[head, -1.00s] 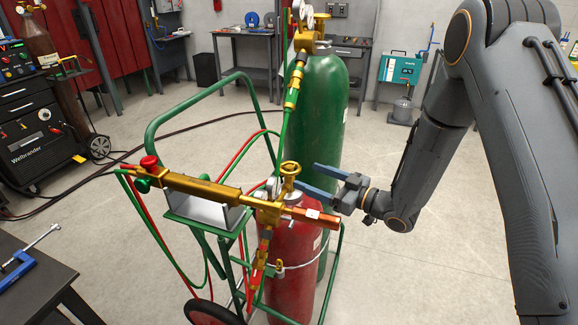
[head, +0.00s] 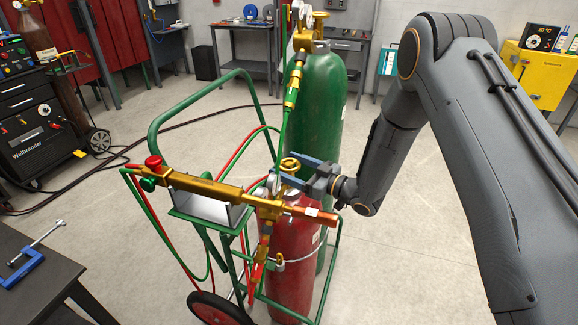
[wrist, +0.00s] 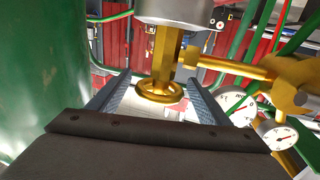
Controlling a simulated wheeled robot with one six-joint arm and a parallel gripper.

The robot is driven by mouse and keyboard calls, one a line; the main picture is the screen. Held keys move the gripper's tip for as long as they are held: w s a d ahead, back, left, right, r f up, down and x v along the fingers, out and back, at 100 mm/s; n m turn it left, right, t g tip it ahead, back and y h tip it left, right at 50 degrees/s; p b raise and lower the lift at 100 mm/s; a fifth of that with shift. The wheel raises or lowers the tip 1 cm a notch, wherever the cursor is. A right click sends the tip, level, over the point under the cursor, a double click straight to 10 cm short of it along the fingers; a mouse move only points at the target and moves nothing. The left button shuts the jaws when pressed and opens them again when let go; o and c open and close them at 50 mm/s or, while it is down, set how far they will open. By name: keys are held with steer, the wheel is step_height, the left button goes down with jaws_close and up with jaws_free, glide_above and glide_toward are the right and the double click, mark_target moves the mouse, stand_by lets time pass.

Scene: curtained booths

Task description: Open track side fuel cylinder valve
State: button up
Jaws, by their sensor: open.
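The red fuel cylinder (head: 296,245) stands upright on a green cart, in front of a taller green cylinder (head: 325,110). Its gold valve handwheel (head: 290,164) sits on top; in the wrist view the handwheel (wrist: 160,93) is near the middle, on a gold stem. My gripper (head: 287,170) is open, reaching in from the right at the handwheel's height. In the wrist view, one finger of my gripper (wrist: 157,97) is on each side of the handwheel, with visible gaps.
Two gauges (wrist: 236,107) are close to the right finger in the wrist view. Red and green hoses (head: 205,255) hang on the cart's left. A dark table (head: 35,280) with a blue clamp is at lower left.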

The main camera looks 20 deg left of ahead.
steer(key=c, duration=1.1)
steer(key=shift+f+n+g+b, duration=0.1)
steer(key=shift+n+g+b, duration=0.2)
steer(key=shift+g+b, duration=0.25)
steer(key=n+g+b, duration=0.1)
steer(key=g+b, duration=0.1)
steer(key=n+g+y+b, duration=0.1)
steer(key=g+b, duration=0.1)
steer(key=shift+w+f+n, duration=0.15)
steer(key=shift+n, duration=0.15)
steer(key=n+g+b, duration=0.2)
steer(key=g+b, duration=0.2)
steer(key=n+g+h+b, duration=0.1)
steer(key=n+g+b, duration=0.2)
steer(key=g+b, duration=0.1)
steer(key=shift+f+b, duration=0.1)
steer(key=shift+b, duration=0.4)
steer(key=n+g+h+b, duration=0.2)
steer(key=g+b, duration=0.1)
steer(key=shift+n, duration=0.3)
steer(key=shift+s+r+n+g+h+b, duration=0.1)
steer(key=shift+r+n+g+h+b, duration=0.05)
steer(key=shift+n+g+h+b, duration=0.55)
steer(key=shift+s+r+n+g+h+b, duration=0.15)
steer(key=shift+n+g+h+b, duration=0.25)
steer(key=shift+n+g+h, duration=0.4)
steer(key=shift+g, duration=0.25)
